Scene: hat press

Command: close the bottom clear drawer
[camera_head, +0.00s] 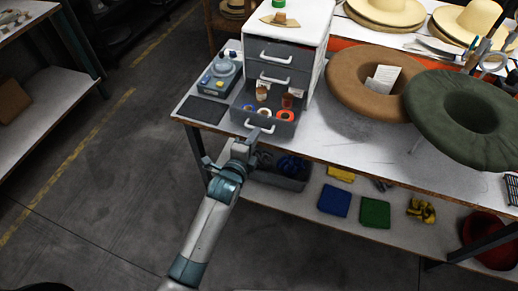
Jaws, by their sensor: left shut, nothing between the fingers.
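A small white cabinet with clear grey drawers (283,52) stands on the workbench. Its bottom drawer (283,128) is pulled out toward me, and spools, small bottles and colored rings show inside it. A white handle (259,124) is on the front of that drawer. My left gripper (251,138) is shut and empty, at the drawer's front just below the handle. I cannot tell whether it touches the drawer. The two drawers above look closed. My right gripper is not in view.
A brown hat form (345,92) and a green one (440,125) lie on the bench (325,150) to the right. A blue-grey device (220,75) stands left of the cabinet. A bin (285,177) and folded cloths (335,201) are on the lower shelf. The floor at left is clear.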

